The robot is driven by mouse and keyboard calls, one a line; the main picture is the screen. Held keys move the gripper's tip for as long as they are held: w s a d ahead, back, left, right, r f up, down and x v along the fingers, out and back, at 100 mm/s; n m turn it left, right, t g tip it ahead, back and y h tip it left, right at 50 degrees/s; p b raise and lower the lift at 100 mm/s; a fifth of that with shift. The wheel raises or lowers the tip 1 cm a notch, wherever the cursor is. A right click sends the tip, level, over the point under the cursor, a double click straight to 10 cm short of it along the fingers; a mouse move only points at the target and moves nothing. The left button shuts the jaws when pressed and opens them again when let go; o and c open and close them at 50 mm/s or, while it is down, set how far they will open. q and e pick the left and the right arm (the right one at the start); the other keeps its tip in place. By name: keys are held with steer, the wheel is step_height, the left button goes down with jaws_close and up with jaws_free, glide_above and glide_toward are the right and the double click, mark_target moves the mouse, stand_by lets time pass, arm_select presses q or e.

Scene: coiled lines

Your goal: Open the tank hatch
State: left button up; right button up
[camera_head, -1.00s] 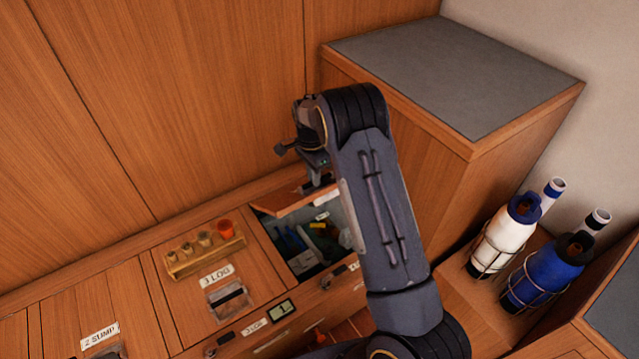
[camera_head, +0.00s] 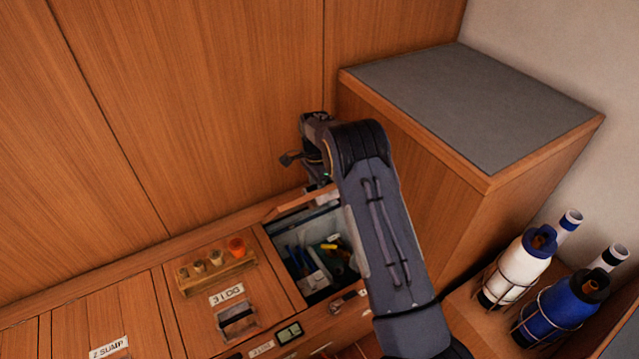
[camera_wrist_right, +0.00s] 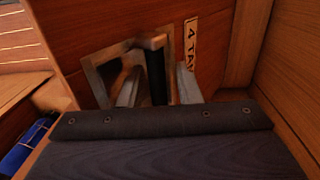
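The tank hatch (camera_head: 300,203) is a wooden lid, tilted up at the back over an open compartment (camera_head: 315,282). In the right wrist view its face shows a label starting "4 TA" (camera_wrist_right: 191,47) and a metal-framed recess (camera_wrist_right: 98,72) with a dark handle bar (camera_wrist_right: 156,75). My left gripper is not in view.
Loose tools lie in the compartment. A wooden rack of small pegs (camera_head: 215,272) stands on the "3 LOG" lid left of it. A grey-topped cabinet (camera_head: 470,105) rises at the right.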

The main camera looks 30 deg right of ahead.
steer(key=shift+o, duration=0.3)
steer(key=shift+s+r, duration=0.1)
steer(key=shift+r, duration=0.35)
steer(key=shift+d, duration=0.15)
steer(key=shift+s+d, duration=0.1)
steer(key=shift+w+r+p, duration=0.15)
steer(key=shift+r+p, duration=0.15)
steer(key=shift+r, duration=1.7)
steer(key=shift+w+r+p, duration=0.1)
steer(key=shift+r+p, duration=0.15)
steer(key=shift+r, duration=1.7)
steer(key=shift+r, duration=0.1)
